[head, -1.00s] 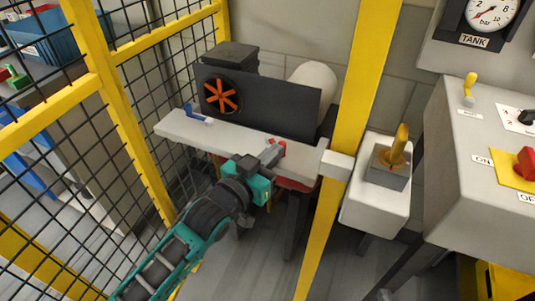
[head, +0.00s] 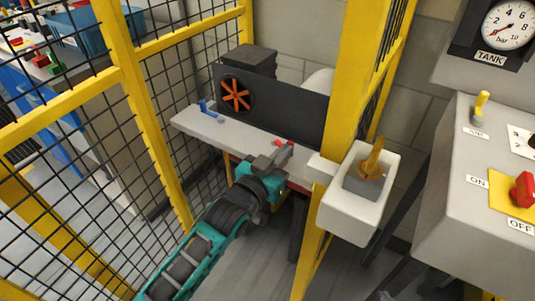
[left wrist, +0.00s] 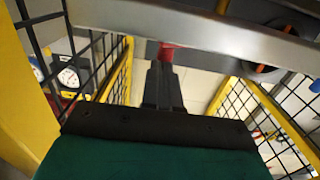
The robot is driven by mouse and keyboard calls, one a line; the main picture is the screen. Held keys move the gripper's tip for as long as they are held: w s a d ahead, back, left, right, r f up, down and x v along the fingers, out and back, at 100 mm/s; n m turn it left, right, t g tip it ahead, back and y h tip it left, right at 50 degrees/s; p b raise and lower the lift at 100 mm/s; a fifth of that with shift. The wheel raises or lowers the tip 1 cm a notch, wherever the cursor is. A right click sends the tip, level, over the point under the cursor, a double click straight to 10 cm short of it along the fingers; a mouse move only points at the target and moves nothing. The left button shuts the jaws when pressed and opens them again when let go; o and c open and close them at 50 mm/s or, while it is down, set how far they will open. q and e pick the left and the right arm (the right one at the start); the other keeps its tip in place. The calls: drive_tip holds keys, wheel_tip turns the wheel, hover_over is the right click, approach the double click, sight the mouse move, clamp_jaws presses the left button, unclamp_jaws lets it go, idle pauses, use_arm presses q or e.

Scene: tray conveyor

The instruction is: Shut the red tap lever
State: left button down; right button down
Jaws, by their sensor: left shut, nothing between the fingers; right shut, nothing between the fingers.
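The red tap lever (head: 284,142) is a small red piece at the front edge of a pale bench, right of its middle. It is partly hidden behind my left gripper (head: 286,152), so its exact angle is hard to tell. My left gripper is shut and empty, its tips right at the lever. In the left wrist view the shut fingers (left wrist: 163,72) point at the red lever (left wrist: 167,50) just under the bench edge. I cannot tell whether they touch. My right gripper is not in view.
A blue lever (head: 207,108) stands on the bench's (head: 238,128) left end. Behind is a dark panel with an orange wheel (head: 235,94). A yellow post (head: 350,80) and a white box with a yellow lever (head: 370,165) stand close right. Yellow mesh fencing (head: 128,85) stands left.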

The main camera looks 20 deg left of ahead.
use_arm(q)
drive_tip(key=shift+w+d+r+p, duration=0.1)
drive_tip(key=shift+w+d+p, duration=0.25)
drive_tip(key=shift+d+p, duration=0.2)
drive_tip(key=shift+w+d, duration=0.15)
drive_tip(key=shift+d, duration=0.1)
drive_tip(key=shift+w+d+p, duration=0.3)
drive_tip(key=shift+d+p, duration=0.05)
drive_tip(key=shift+w+d, duration=0.3)
drive_tip(key=shift+w, duration=0.05)
use_arm(e)
drive_tip(key=shift+s+d+r, duration=0.15)
drive_tip(key=shift+d+r, duration=0.4)
drive_tip(key=shift+d, duration=0.15)
use_arm(q)
drive_tip(key=shift+s, duration=0.1)
use_arm(e)
drive_tip(key=shift+s, duration=0.2)
